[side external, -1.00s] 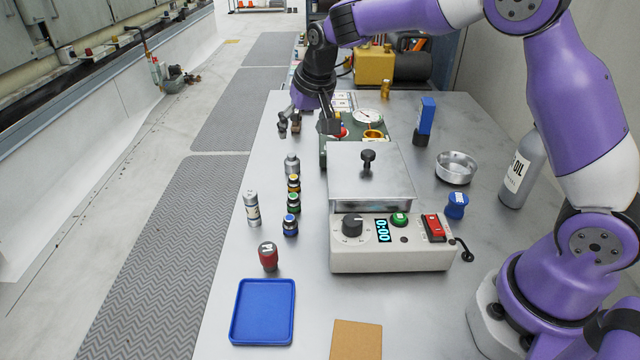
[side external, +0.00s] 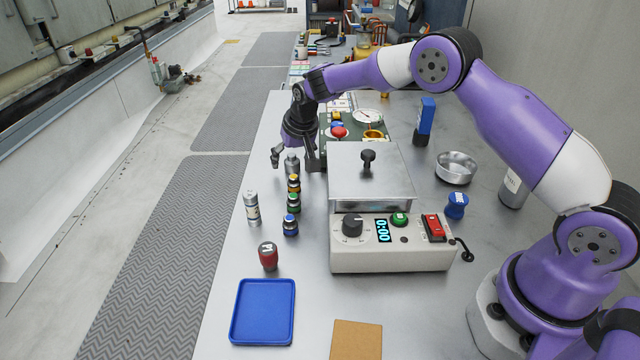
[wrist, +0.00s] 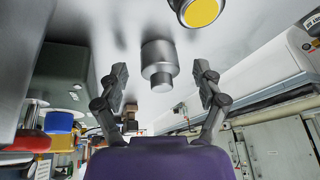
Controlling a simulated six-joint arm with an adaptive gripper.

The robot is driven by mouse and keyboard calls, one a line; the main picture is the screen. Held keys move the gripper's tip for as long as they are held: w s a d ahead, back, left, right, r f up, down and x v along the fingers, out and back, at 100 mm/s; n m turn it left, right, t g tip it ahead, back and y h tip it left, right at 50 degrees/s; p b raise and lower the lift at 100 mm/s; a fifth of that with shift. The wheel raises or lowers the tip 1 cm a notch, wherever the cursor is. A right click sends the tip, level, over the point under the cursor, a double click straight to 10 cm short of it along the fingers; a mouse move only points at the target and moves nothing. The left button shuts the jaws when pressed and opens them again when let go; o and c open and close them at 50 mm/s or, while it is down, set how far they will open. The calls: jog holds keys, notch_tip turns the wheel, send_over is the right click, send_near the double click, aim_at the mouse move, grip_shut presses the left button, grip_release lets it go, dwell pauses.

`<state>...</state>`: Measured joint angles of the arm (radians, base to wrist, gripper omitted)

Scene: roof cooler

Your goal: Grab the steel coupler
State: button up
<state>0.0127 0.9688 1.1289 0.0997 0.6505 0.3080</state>
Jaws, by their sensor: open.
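The steel coupler (side external: 292,165) is a small grey metal cylinder with a narrower end, standing at the far end of a row of small fittings on the metal bench. In the wrist view the coupler (wrist: 159,60) appears at the centre, between and just beyond the fingertips. My gripper (side external: 294,159) is open around the coupler's position, one finger on each side. In the wrist view my gripper (wrist: 160,76) shows a gap between each finger and the coupler, and nothing is held.
A blue tray (side external: 263,312) lies in front.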

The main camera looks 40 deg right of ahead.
grip_shut()
